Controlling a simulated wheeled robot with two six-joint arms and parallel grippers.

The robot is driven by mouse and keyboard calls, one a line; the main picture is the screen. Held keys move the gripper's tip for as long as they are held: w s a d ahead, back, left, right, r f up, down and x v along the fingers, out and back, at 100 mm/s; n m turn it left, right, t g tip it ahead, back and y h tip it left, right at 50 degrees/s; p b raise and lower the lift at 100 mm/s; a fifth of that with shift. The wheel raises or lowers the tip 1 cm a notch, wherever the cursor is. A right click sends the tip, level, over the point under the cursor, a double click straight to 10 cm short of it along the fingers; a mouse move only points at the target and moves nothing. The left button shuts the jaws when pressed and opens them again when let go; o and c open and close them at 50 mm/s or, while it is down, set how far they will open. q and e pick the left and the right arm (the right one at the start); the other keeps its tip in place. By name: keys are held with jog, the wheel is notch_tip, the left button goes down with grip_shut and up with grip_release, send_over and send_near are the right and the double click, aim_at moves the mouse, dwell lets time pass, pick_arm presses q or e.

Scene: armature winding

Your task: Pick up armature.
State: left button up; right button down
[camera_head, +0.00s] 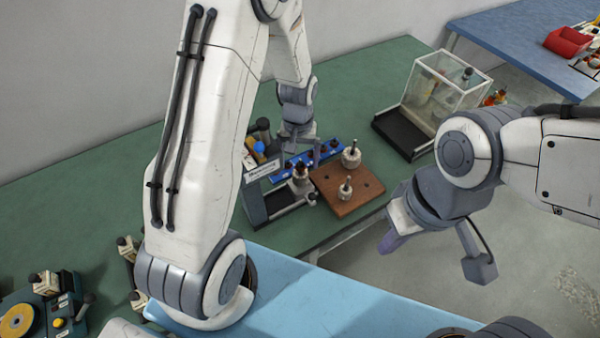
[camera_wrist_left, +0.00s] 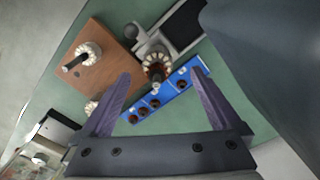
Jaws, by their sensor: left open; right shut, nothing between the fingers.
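One armature (camera_head: 300,172) with a light ring and dark copper windings sits at the winding machine (camera_head: 257,200); the left wrist view also shows this armature (camera_wrist_left: 156,66). Two more armatures, one at the back (camera_head: 351,157) and one at the front (camera_head: 345,190), stand upright on a brown wooden board (camera_head: 369,184). My left gripper (camera_head: 304,147) is open above the blue strip. In the left wrist view, its fingers (camera_wrist_left: 161,76) point toward the armature at the machine, with nothing held between them. My right gripper (camera_head: 391,241) is shut and empty, beyond the table's front edge.
A blue strip (camera_wrist_left: 183,82) with several dark round pieces lies beside the machine. A clear box (camera_head: 424,90) on a black base stands at the back right. A device with a yellow disc (camera_head: 18,322) is at the lower left. Green table is bare at left.

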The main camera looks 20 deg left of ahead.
aim_at(301, 172)
pick_arm(q)
jog(key=f, duration=0.1)
jog(key=f+p, duration=0.1)
jog(key=f, duration=0.1)
jog(key=f+p, duration=0.1)
jog(key=f, duration=0.1)
jog(key=shift+w+d, duration=0.15)
jog(key=shift+w, duration=0.1)
jog(key=shift+f, duration=0.45)
jog(key=shift+w, duration=0.1)
grip_shut()
jog(key=shift+r+b, duration=0.35)
jog(key=shift+r, duration=0.45)
notch_tip(301, 172, up, 2)
jog(key=shift+r+b, duration=0.2)
jog(key=shift+b, duration=0.25)
jog(key=d+r+b, duration=0.2)
jog(key=d+r, duration=0.5)
jog(key=d, duration=0.4)
jog(key=shift+d+b, duration=0.35)
jog(key=shift+b, duration=0.05)
